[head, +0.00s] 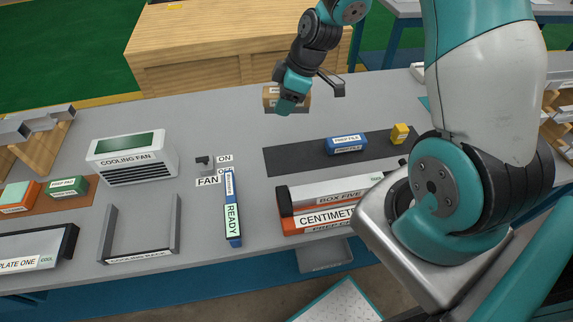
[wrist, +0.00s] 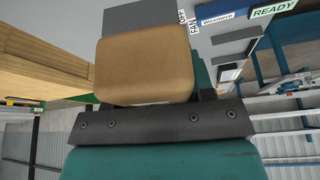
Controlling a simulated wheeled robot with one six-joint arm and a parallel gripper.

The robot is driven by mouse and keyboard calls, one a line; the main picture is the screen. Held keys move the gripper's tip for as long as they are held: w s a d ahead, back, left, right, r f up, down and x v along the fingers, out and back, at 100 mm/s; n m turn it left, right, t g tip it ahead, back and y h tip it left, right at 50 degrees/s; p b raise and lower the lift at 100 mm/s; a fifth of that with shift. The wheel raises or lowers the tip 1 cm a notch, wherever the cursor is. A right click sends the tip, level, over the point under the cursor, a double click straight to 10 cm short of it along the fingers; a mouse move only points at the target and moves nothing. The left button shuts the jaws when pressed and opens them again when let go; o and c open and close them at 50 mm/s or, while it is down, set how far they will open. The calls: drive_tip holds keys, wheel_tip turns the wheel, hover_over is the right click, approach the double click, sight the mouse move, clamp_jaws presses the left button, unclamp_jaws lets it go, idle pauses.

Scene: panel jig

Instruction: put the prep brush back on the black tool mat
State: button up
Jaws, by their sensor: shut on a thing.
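The black tool mat (head: 285,159) lies flat on the grey bench, right of centre in the head view. A blue prep file (head: 346,144) and a small yellow block (head: 399,133) rest on its right part; its left part is bare. My gripper (head: 290,103) is shut on a tan block with a pale label, which I take to be the prep brush (head: 271,92). It is held beyond the mat's far left side, apparently above the bench. The brush (wrist: 147,68) fills the middle of the wrist view. Its label is too small to read, and my gripper partly covers it.
The cooling fan box (head: 133,158), a small fan switch (head: 204,161) and the blue READY strip (head: 232,208) stand left of the mat. A wooden crate (head: 225,50) stands behind the bench.

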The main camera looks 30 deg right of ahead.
sight(281, 159)
drive_tip(key=shift+d+r+n+g, duration=0.25)
drive_tip(key=shift+r+n+g, duration=0.15)
drive_tip(key=shift+r+n, duration=0.55)
drive_tip(key=shift+f, duration=0.15)
wheel_tip(281, 159, down, 19)
drive_tip(key=p, duration=0.3)
drive_tip(key=shift+f, duration=0.35)
